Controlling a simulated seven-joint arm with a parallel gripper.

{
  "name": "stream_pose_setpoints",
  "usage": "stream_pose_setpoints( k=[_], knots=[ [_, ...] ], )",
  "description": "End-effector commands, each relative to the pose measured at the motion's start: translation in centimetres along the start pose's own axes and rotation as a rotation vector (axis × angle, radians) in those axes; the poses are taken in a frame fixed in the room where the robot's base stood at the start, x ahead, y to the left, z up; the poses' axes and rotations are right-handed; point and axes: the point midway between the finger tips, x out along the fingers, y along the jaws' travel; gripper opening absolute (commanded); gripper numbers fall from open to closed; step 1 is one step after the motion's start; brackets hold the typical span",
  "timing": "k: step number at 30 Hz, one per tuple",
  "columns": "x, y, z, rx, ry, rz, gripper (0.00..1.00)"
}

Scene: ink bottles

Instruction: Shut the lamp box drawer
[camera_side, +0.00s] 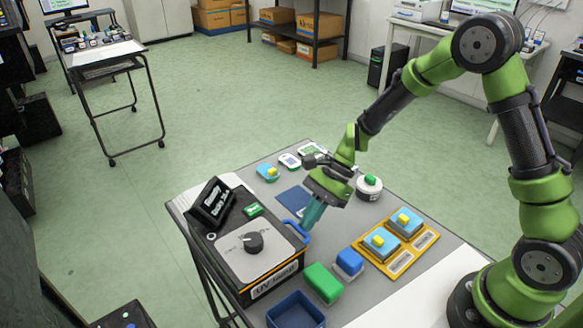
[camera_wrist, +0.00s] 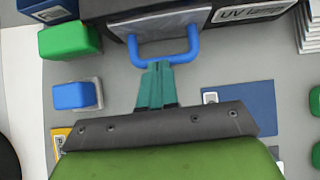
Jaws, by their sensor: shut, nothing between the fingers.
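The lamp box (camera_side: 226,262) is a dark box with a grey top panel and a black knob, at the front left of the table in the side view. Its drawer has a blue U-shaped handle (camera_wrist: 194,44) on the face towards my gripper; the handle also shows in the side view (camera_side: 296,229). My gripper (camera_side: 309,222) points down beside that face. Its teal fingers are shut and empty. In the wrist view the fingertips (camera_wrist: 157,66) meet the handle's outer bar in the picture; I cannot tell whether they touch. How far the drawer stands out is unclear.
A green block-shaped bottle (camera_side: 323,283) and a blue one (camera_side: 349,262) stand near the box. A yellow tray (camera_side: 400,263) holds two blue-and-yellow items. A blue mat (camera_side: 293,200) lies behind my gripper. A navy bin (camera_side: 295,312) is at the front.

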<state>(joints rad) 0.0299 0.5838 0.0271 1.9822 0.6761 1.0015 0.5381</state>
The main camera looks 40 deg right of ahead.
Motion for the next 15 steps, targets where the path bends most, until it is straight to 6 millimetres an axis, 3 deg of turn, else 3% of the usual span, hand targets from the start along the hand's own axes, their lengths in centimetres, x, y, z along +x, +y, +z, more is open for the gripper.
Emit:
stream_pose_setpoints(
  k=[4, 8, 10, 15],
  knots=[
    [-0.3, -0.1, -0.1, -0.003, -0.007, 0.001, 0.00],
    [-2.1, -0.1, -1.7, 0.001, -0.002, -0.003, 0.00],
    [-3.4, -0.1, -2.7, 0.003, 0.000, -0.004, 0.00],
    [-7.6, -0.2, -2.5, -0.002, 0.000, -0.006, 0.00]
  ],
)
